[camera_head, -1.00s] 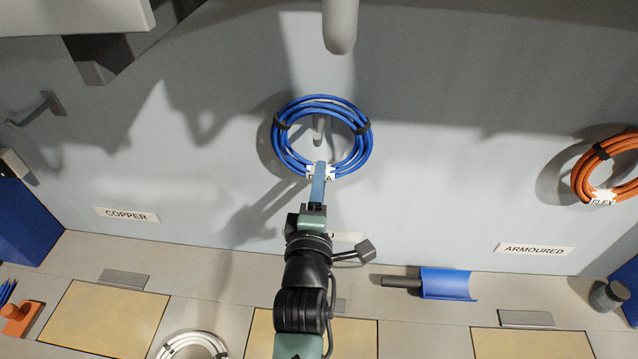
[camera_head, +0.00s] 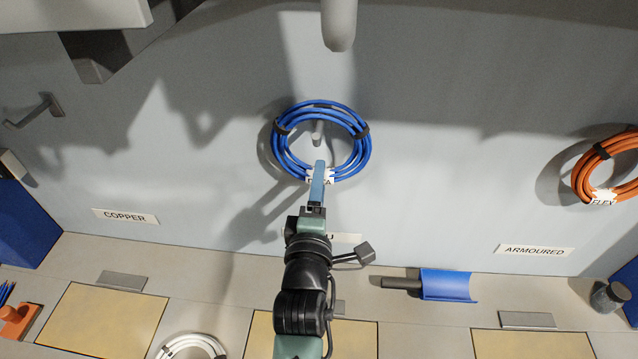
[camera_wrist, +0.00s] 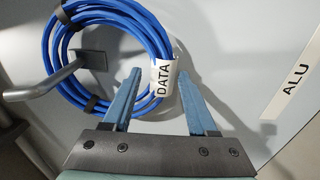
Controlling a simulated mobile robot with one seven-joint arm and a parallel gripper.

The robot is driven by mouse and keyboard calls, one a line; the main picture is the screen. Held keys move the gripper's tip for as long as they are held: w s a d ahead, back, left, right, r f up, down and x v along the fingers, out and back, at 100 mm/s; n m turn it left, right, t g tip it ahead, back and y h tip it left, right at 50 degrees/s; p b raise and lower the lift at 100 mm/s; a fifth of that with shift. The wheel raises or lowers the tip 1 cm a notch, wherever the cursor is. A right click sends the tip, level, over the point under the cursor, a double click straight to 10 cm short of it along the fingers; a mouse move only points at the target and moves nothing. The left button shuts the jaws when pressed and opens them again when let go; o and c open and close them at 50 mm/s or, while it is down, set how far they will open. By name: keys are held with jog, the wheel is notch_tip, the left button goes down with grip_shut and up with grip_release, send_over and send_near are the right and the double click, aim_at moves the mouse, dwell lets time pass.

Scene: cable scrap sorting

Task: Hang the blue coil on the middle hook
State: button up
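The blue coil (camera_head: 284,150), with dark ties and a white DATA tag (camera_wrist: 163,84), is up at the wall. Its ring surrounds the middle hook (camera_head: 317,134). In the wrist view the hook's rod (camera_wrist: 40,84) and wall plate pass through the coil's opening. Whether the coil's top strands rest on the hook is not clear. My gripper (camera_wrist: 160,75) is at the coil's lower edge. Its two blue fingers stand apart on either side of the tag, with gaps showing. In the head view my gripper (camera_head: 318,165) covers part of the tag.
An orange coil (camera_head: 590,172) tagged FLEX is at the right of the wall. An empty hook (camera_head: 40,108) is at the left above the COPPER label (camera_head: 125,217). A blue trough-shaped piece (camera_head: 447,284) and a white coil (camera_head: 190,342) lie below.

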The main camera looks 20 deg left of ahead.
jog(key=shift+o, duration=0.7)
jog(key=shift+f, duration=0.1)
jog(key=b+v, duration=0.3)
jog(key=v, duration=1)
